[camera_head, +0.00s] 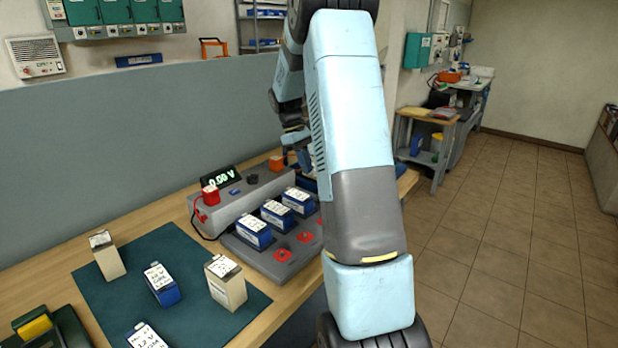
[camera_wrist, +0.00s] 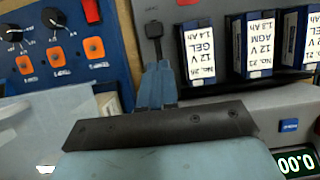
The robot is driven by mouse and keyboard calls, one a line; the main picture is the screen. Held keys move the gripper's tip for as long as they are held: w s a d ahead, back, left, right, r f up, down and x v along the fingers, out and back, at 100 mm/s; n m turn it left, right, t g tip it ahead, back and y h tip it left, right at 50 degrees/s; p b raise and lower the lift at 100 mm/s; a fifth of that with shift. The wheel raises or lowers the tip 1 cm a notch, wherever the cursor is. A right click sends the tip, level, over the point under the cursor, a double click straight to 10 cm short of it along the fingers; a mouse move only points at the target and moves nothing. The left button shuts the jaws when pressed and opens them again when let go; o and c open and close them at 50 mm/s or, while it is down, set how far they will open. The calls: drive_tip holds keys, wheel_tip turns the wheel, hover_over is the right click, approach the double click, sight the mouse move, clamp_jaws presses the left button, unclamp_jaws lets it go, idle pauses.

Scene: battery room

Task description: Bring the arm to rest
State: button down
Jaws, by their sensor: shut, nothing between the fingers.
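My arm (camera_head: 352,130) rises through the middle of the head view and bends down behind itself to the bench. My gripper (camera_wrist: 158,72) is shut and empty in the wrist view, its blue fingers together.
Several blue batteries (camera_head: 253,231) stand on a grey rack beside the tester, its display (camera_head: 221,179) reading 0.00. More batteries stand on a green mat (camera_head: 120,262). The floor (camera_head: 500,240) at right is clear.

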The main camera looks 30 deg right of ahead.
drive_tip(key=shift+w+a+r, duration=0.1)
drive_tip(key=shift+w+r, duration=0.15)
drive_tip(key=shift+r, duration=0.45)
drive_tip(key=s+a+r+m+t, duration=0.2)
drive_tip(key=s+a+r+t, duration=0.3)
drive_tip(key=s+a+r, duration=0.8)
drive_tip(key=s+a+m+t, duration=0.1)
drive_tip(key=s+a, duration=0.3)
drive_tip(key=s, duration=0.5)
drive_tip(key=s+a+r+m+t+y, duration=0.1)
drive_tip(key=s+a+t, duration=0.2)
drive_tip(key=s, duration=0.6)
drive_tip(key=shift+a+t+y, duration=0.3)
drive_tip(key=shift+a+t, duration=0.1)
drive_tip(key=shift+a, duration=0.05)
